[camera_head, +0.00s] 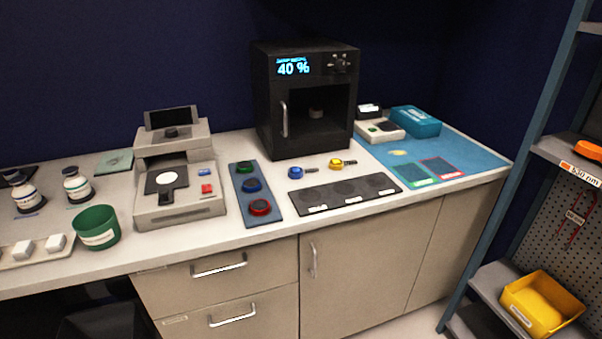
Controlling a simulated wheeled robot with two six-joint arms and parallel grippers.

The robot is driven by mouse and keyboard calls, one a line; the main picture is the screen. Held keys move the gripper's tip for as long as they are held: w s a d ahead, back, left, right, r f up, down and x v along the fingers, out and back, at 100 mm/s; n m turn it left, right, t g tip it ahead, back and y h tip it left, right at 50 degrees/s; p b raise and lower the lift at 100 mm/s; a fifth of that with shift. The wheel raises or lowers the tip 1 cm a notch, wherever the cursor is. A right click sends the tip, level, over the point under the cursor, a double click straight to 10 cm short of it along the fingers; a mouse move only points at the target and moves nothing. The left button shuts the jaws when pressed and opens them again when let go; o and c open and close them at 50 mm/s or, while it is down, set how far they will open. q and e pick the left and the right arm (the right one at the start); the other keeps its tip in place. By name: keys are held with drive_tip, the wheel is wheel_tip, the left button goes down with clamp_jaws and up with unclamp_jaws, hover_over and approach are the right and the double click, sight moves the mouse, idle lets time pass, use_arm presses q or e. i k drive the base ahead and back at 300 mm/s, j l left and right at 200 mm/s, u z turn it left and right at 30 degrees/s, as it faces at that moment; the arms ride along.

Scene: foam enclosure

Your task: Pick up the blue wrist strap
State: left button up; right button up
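A small blue round piece with a short dark tail (296,172), which looks like the blue wrist strap, lies on the white counter (290,232) in front of the black cabinet. A similar yellow piece (336,163) lies just to its right, apart from it. The blue one sits between a blue-grey tray and a dark mat with round pads. Neither of my grippers shows in the head view.
The blue-grey tray (272,213) holds green, blue and red round pieces. The dark mat (380,184) lies in front. The black cabinet (273,128) stands behind. A grey device (151,210) and a green cup (95,227) are left; a blue mat (463,150) is right.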

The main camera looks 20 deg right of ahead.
sight(295, 174)
drive_tip(key=i+z, duration=0.2)
drive_tip(key=z, duration=0.15)
drive_tip(key=i+z, duration=0.15)
drive_tip(key=z, duration=0.25)
drive_tip(key=i+j+z, duration=0.15)
drive_tip(key=z, duration=0.2)
